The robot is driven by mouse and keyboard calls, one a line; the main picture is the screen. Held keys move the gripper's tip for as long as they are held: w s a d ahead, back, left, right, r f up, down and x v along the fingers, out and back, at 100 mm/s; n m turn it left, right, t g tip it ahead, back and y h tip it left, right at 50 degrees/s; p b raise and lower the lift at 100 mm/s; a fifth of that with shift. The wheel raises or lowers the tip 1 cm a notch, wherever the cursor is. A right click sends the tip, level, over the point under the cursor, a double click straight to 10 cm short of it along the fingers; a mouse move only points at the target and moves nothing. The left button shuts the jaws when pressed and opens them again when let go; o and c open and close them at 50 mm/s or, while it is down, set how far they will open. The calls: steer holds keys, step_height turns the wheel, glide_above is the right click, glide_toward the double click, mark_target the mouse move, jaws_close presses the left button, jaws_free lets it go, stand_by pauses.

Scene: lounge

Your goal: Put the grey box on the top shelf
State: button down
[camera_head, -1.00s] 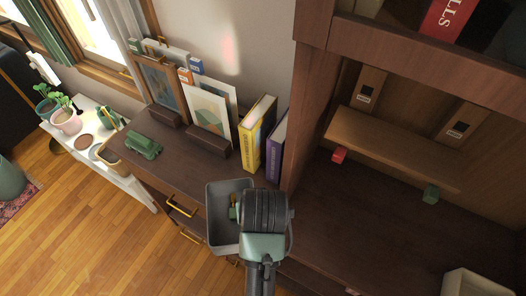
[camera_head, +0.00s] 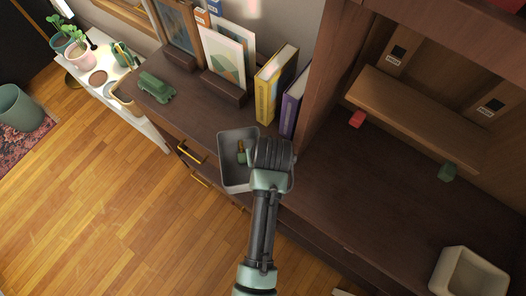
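The grey box (camera_head: 228,171) is an open-topped bin at the front edge of the dark desk, with a small yellow and green item (camera_head: 241,152) inside. My gripper (camera_head: 266,156) is at the box's right side, seen from above and behind. The wrist hides its fingers and part of the box, so I cannot tell whether they close on the wall. The dark wooden shelving unit (camera_head: 334,88) stands to the right. An inner shelf board (camera_head: 420,112) shows inside it; a higher board (camera_head: 455,38) crosses the upper right. The unit's top is out of view.
Yellow (camera_head: 268,95) and purple (camera_head: 291,108) books stand behind the box, beside framed pictures. A green toy car (camera_head: 156,88) is left on the desk. Floor is clear at lower left.

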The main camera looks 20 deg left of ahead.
steer(key=shift+f, duration=0.25)
steer(key=c, duration=1.5)
jaws_free()
steer(key=shift+f, duration=0.1)
steer(key=o, duration=0.5)
steer(key=shift+c, duration=0.2)
